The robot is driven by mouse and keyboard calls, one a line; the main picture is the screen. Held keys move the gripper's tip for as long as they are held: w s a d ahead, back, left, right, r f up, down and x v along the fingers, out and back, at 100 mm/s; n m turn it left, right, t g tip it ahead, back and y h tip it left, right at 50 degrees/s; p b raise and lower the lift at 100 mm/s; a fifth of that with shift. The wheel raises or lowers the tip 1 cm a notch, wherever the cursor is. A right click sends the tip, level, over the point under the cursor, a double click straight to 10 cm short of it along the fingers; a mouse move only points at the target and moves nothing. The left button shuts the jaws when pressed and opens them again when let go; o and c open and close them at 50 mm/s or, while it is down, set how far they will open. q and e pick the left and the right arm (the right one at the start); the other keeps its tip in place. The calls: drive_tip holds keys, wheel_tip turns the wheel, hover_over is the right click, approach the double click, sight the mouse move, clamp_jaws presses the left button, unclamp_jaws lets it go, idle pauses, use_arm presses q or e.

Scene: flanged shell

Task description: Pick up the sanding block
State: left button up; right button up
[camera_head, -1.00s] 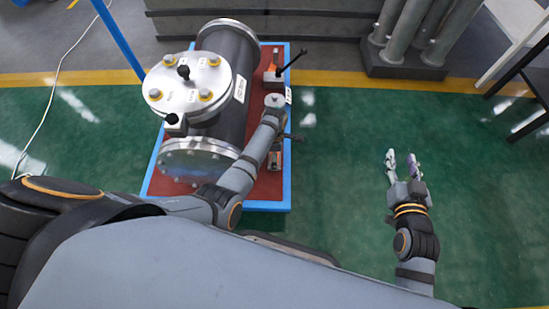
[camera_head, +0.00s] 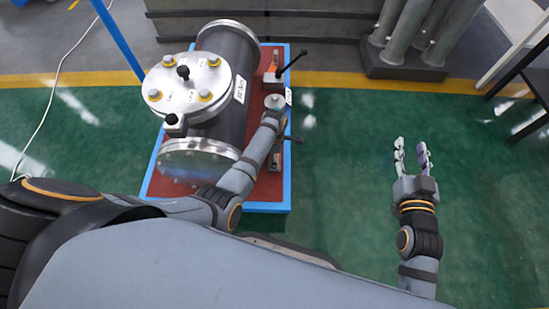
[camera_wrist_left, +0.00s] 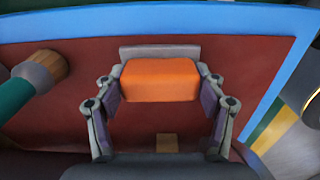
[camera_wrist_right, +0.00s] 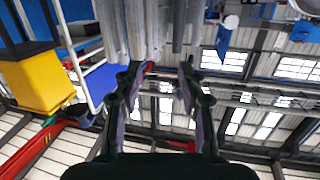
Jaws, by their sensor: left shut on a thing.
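An orange block (camera_wrist_left: 160,82), which looks like the sanding block, is in the middle of the left wrist view with a grey piece along its far side. My left gripper (camera_wrist_left: 160,74) has one finger at each end of it and is shut on it, over the red-brown tray. In the head view my left forearm reaches along the tray's right side, and its fingers are hard to make out. My right gripper (camera_head: 411,150) is open and empty over the green floor; its spread fingers also show in the right wrist view (camera_wrist_right: 158,72).
A flanged dark shell (camera_head: 238,75) with a metal lid fills the tray's (camera_head: 289,190) left part. A black lever (camera_head: 292,63) stands at the far right of the tray. A green-handled tool (camera_wrist_left: 38,80) lies left of the block. The floor right of the tray is clear.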

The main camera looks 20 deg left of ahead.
use_arm(q)
drive_tip(key=shift+r, duration=0.1)
use_arm(e)
drive_tip(key=shift+f, duration=0.1)
use_arm(q)
wheel_tip(320, 180, up, 2)
drive_tip(key=shift+r+p, duration=0.2)
drive_tip(key=shift+p, duration=0.6)
wheel_tip(320, 180, up, 2)
drive_tip(key=shift+r+p, duration=0.15)
drive_tip(key=shift+p, duration=0.5)
wheel_tip(320, 180, up, 5)
drive_tip(key=p, duration=0.2)
drive_tip(key=shift+p, duration=0.3)
use_arm(e)
drive_tip(key=s+f+g, duration=1.3)
drive_tip(key=s+f, duration=0.4)
drive_tip(key=shift+a+f, duration=0.35)
drive_tip(key=shift+f, duration=0.05)
